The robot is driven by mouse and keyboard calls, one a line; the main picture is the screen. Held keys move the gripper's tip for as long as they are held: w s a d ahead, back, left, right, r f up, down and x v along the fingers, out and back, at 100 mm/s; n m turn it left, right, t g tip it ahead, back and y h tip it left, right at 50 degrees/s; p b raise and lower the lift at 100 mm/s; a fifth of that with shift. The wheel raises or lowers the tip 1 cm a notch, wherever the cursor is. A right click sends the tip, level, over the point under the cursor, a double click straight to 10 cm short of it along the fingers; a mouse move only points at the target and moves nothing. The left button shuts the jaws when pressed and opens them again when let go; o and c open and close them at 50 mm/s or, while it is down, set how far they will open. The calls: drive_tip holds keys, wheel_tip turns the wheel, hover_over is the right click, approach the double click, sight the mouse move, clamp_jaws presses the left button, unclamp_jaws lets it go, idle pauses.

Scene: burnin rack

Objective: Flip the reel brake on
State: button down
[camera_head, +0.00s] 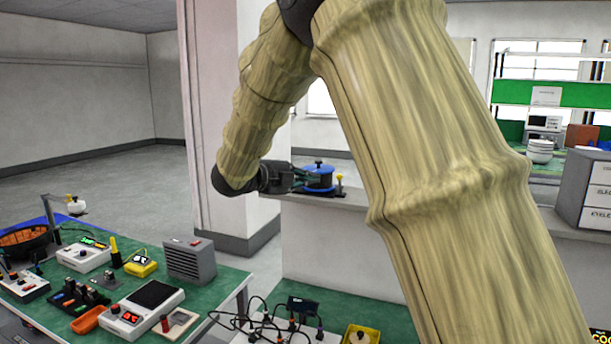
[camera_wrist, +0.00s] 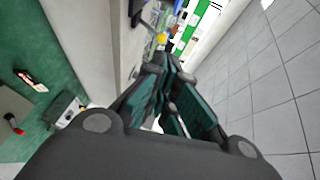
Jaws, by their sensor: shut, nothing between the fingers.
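The reel (camera_head: 319,179) is blue, with a black knob on top. It sits on a dark base on the grey ledge in the head view. A small yellow-topped lever (camera_head: 339,181), which looks like the brake, stands upright just right of the reel. My gripper (camera_head: 303,180) is at the reel's left side, level with it; I cannot tell if it touches. In the wrist view my gripper (camera_wrist: 163,68) has its fingers closed together with nothing between them. A small yellow spot (camera_wrist: 162,39) shows beyond the fingertips, perhaps the lever's top. The brake's setting is too small to read.
The ledge (camera_head: 352,198) runs right behind my arm, which hides much of it. A pale pillar (camera_head: 222,120) stands left of the gripper. A green bench (camera_head: 215,300) below holds several instruments, a grey ribbed box (camera_head: 190,261) and cables. Open floor lies at the far left.

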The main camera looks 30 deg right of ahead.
drive_tip(key=p, duration=0.4)
approach(340, 184)
drive_tip(key=d+r, duration=0.1)
drive_tip(key=d, duration=0.5)
drive_tip(key=shift+s+r, duration=0.2)
drive_tip(key=shift+w+a+r, duration=0.1)
drive_tip(key=shift+r+y+p, duration=0.1)
drive_tip(key=shift+y+p, duration=0.2)
drive_tip(key=shift+p, duration=0.15)
